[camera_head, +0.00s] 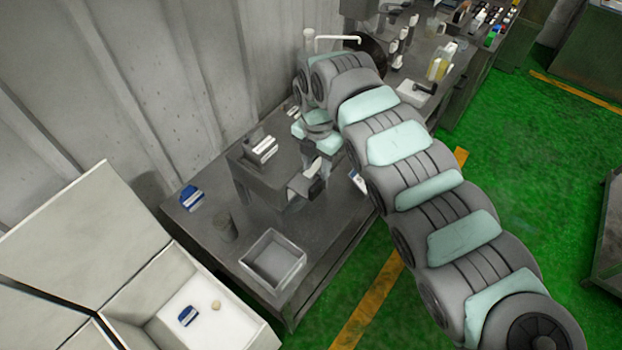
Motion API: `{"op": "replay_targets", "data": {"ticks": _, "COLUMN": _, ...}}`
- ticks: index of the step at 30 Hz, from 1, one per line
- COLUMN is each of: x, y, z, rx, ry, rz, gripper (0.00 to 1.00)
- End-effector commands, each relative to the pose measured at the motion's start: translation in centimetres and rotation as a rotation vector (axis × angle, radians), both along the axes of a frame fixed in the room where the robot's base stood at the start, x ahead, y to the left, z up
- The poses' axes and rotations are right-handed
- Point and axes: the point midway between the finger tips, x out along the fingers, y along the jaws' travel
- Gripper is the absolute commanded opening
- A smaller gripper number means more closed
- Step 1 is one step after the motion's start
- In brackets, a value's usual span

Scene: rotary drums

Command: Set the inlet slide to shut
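My arm reaches in from the lower right, and its wrist bends down over the metal bench. My gripper (319,166) points down beside a small grey and dark device (303,186) at the edge of the raised bench step. The gripper's fingers are small and partly hidden by the wrist, so I cannot tell whether they are open or touch the device. I cannot make out a slide clearly; the device's details and any slide position are too small to tell.
The metal bench (340,232) carries a grey open tray (273,261), a dark cup (227,226), a blue-and-white packet (191,198) and a white box (261,149). An open white chest (150,290) stands at lower left. A wall closes the back; green floor lies right.

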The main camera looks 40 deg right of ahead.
Motion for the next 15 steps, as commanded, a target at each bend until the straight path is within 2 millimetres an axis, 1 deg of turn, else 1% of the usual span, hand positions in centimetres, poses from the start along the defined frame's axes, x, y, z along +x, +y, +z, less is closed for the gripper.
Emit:
{"op": "replay_targets", "data": {"ticks": 4, "x": -0.1, "y": 0.3, "z": -2.6, "rx": 0.007, "ry": 0.006, "rz": 0.002, "gripper": 0.37}}
{"op": "replay_targets", "data": {"ticks": 9, "x": -0.1, "y": 0.3, "z": -5.8, "rx": 0.005, "ry": 0.004, "rz": 0.0, "gripper": 0.37}}
{"op": "replay_targets", "data": {"ticks": 12, "x": 0.1, "y": 0.3, "z": -7.2, "rx": 0.003, "ry": -0.001, "rz": 0.0, "gripper": 0.37}}
{"op": "replay_targets", "data": {"ticks": 15, "x": 0.1, "y": 0.2, "z": -8.1, "rx": 0.003, "ry": -0.001, "rz": -0.001, "gripper": 0.37}}
